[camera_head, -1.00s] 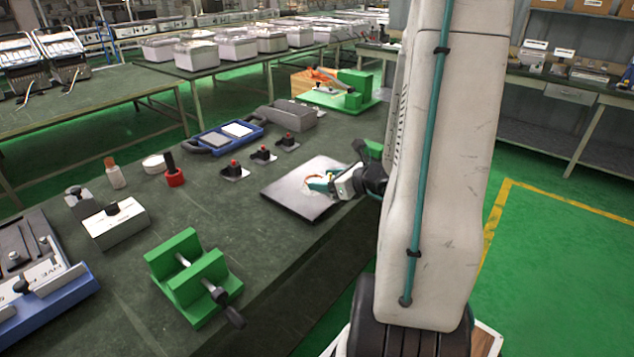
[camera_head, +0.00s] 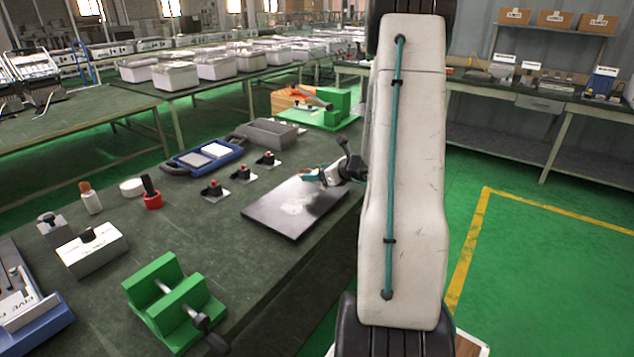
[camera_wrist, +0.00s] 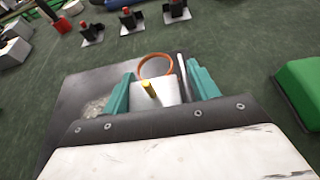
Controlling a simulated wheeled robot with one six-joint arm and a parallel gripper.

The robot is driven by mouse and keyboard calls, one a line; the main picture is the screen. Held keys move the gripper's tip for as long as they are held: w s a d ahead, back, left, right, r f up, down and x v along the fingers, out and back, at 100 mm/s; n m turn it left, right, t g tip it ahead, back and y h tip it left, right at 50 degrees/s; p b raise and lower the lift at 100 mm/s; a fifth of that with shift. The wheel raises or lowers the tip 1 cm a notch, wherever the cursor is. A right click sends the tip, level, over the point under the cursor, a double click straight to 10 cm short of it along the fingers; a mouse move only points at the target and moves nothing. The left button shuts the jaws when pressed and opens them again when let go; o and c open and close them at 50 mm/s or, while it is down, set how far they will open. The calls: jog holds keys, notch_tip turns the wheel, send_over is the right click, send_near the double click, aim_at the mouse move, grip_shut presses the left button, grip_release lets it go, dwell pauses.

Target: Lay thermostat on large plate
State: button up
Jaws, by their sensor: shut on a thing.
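The large plate (camera_head: 270,222) is a flat dark square on the green workbench, with a pale patch on its top. It also shows in the wrist view (camera_wrist: 72,90). My gripper (camera_head: 310,175) is at the far right part of the plate in the head view, seemingly a little above it. In the wrist view its teal fingers are shut on the thermostat (camera_wrist: 168,96), a small silvery piece with a yellow stub and an orange loop. The thermostat's underside is hidden, and it is hardly visible in the head view.
A green vise (camera_head: 172,303) stands at the near bench edge. Small black switches with red tops (camera_head: 215,190) stand left of the plate. A blue tray (camera_head: 205,157), a grey bin (camera_head: 272,133) and a green fixture (camera_head: 335,108) are farther back. Bare bench lies between vise and plate.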

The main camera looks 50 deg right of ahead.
aim_at(317, 188)
jog(key=shift+f, duration=1.6)
jog(key=shift+a, duration=0.1)
jog(key=o, duration=1.1)
jog(key=shift+f, duration=0.1)
